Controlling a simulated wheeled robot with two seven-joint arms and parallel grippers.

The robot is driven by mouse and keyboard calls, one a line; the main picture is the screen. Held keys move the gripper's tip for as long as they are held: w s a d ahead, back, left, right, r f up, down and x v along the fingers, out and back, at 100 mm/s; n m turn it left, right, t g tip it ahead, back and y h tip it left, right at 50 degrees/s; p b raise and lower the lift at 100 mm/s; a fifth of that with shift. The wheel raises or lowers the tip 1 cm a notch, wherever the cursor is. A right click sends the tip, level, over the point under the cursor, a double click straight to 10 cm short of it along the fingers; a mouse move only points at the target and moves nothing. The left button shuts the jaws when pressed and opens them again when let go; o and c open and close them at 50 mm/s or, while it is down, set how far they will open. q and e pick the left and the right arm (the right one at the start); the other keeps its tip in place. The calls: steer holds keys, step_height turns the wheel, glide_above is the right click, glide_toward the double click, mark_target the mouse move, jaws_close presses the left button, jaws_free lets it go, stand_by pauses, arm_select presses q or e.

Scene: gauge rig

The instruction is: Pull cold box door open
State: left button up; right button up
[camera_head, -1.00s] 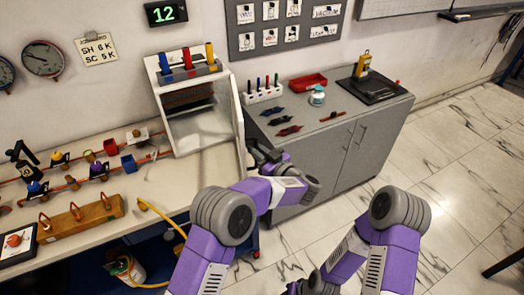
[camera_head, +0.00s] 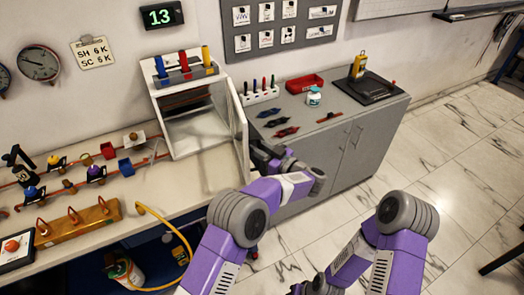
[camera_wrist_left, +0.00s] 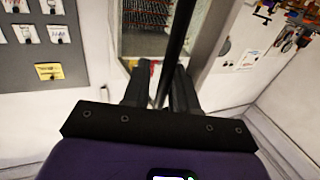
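The white cold box (camera_head: 163,108) stands on the bench at centre left, with its front open to view. Its clear-paned door (camera_head: 240,120) stands swung out at the box's right side. My left gripper (camera_head: 262,152) is at the door's outer edge, small and dark in the head view. In the left wrist view, a dark upright bar, the door handle (camera_wrist_left: 177,40), runs between the two fingers of my left gripper (camera_wrist_left: 162,72). The fingers are close around it and appear shut on it.
Red, blue and yellow cylinders (camera_head: 184,62) stand on the box. A grey cabinet (camera_head: 340,150) to the right carries a red tray (camera_head: 304,84), a pen rack (camera_head: 260,93) and tools. Bench valves (camera_head: 95,172) and a yellow hose (camera_head: 165,222) lie left.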

arm_select(q)
steer(key=shift+f, duration=0.15)
steer(key=v, duration=0.7)
steer(key=shift+s+d+p, duration=0.2)
steer(key=shift+d+p, duration=0.1)
steer(key=shift+d, duration=0.05)
